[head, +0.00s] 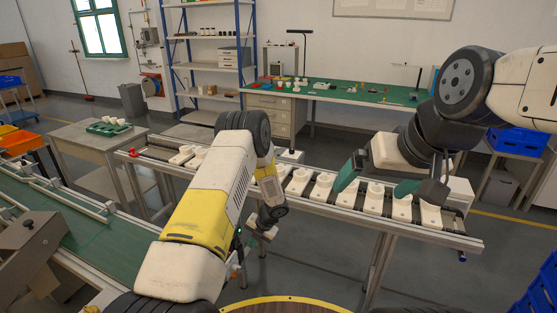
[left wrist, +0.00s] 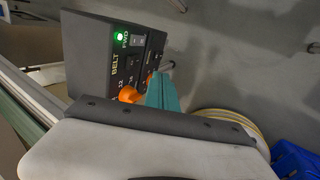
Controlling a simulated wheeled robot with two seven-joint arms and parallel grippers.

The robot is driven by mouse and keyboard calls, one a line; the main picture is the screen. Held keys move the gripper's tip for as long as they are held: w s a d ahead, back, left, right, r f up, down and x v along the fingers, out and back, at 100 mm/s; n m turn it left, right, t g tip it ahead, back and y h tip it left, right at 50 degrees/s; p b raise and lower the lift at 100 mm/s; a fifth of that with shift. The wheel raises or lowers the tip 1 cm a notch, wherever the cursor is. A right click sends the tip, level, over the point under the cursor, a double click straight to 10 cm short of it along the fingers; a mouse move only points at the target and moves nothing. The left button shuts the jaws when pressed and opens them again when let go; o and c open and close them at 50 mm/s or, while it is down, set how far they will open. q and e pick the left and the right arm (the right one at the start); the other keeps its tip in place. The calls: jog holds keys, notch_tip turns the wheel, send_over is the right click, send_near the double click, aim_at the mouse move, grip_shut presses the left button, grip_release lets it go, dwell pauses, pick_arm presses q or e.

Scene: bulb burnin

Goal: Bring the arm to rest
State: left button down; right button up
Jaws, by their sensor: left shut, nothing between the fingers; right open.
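My left arm reaches in from the bottom of the head view, bends at the elbow and points down. Its gripper (left wrist: 162,93) shows in the left wrist view with teal fingers together and nothing between them. The fingers are beside an orange knob (left wrist: 130,95) on a dark control box (left wrist: 95,55) marked BELT, with a lit green lamp; I cannot tell whether they touch it. In the head view the fingertips are hidden. My right gripper (head: 377,179) is open, its two teal fingers apart above the row of white holders.
A narrow conveyor (head: 440,232) with several white holders (head: 322,186) crosses the middle. A green belt (head: 100,250) runs at the left. A grey table (head: 85,140) bears a green tray. A green-topped bench (head: 345,92) stands behind. Blue crates (head: 545,285) are at the lower right.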

pick_arm(q)
jog(key=s+a+r+n+t+h, duration=0.1)
jog(key=s+a+r+n, duration=0.15)
jog(key=r+n, duration=1.05)
jog(key=s+a+r+n+h, duration=0.1)
jog(key=s+r+n, duration=0.4)
jog(key=r, duration=1.6)
jog(key=s+d+r+n+t+h, duration=0.1)
jog(key=s+d+r+n+h, duration=0.1)
jog(key=s+r+n, duration=0.5)
jog(key=s+d+r+n+t+h, duration=0.2)
jog(key=s+r+n, duration=0.6)
jog(key=s+n, duration=0.5)
jog(key=s+h, duration=0.1)
jog(key=s, duration=0.2)
jog(key=shift+s+r+n+t, duration=0.2)
jog(key=shift+s+n+t, duration=0.1)
jog(key=shift+s+n, duration=0.1)
